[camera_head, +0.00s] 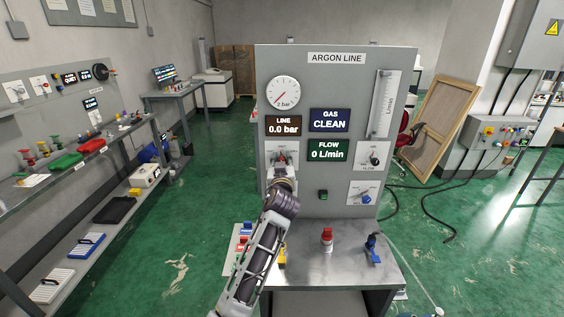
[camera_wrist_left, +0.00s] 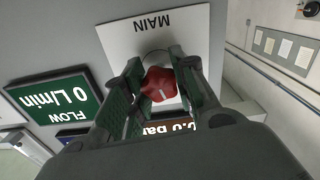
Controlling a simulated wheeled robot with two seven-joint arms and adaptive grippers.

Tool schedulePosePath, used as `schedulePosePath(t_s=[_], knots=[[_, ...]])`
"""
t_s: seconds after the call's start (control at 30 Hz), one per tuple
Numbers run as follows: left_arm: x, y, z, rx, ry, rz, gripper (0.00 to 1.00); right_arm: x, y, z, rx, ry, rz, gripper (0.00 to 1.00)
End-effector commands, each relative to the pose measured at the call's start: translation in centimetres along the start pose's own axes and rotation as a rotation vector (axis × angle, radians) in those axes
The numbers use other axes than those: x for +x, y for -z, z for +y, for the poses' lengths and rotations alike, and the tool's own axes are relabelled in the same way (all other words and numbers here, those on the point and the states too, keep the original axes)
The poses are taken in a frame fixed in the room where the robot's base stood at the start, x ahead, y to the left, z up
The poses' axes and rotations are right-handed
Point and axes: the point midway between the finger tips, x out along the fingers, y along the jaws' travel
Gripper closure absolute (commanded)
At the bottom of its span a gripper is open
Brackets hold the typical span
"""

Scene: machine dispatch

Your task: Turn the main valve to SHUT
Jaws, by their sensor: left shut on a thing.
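The main valve is a red knob (camera_wrist_left: 160,84) on a white plate marked MAIN (camera_wrist_left: 148,34), which appears upside down in the left wrist view. A pale line marks the knob's face. My left gripper (camera_wrist_left: 162,90) has its fingers on either side of the knob and is shut on it. In the head view, my left gripper (camera_head: 282,168) reaches the plate at the left of the ARGON LINE panel (camera_head: 300,220) and covers most of the knob. The SHUT marking cannot be read. My right gripper is not in view.
The panel's gauge (camera_head: 282,92) stands above a LINE display (camera_head: 284,125) reading 0.0 bar. The FLOW display (camera_head: 327,150) reads 0 L/min. A red-topped item (camera_head: 327,238) and a blue item (camera_head: 373,248) stand on the metal shelf (camera_head: 345,268) below. A side bench (camera_head: 70,165) is at left.

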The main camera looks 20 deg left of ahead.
Motion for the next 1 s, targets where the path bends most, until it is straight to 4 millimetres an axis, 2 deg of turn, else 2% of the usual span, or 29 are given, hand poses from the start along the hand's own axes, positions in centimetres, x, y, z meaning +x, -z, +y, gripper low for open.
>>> schedulePosePath(t_s=[0.4,0.97,1.0], knots=[[-0.02,-0.09,0.02,0.231,0.000,-0.003,0.96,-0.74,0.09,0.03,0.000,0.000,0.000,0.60],[-0.02,-0.12,0.03,0.273,0.000,-0.002,0.96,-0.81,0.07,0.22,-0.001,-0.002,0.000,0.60],[-0.02,-0.12,0.03,0.273,0.000,-0.002,0.71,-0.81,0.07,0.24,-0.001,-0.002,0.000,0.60]])
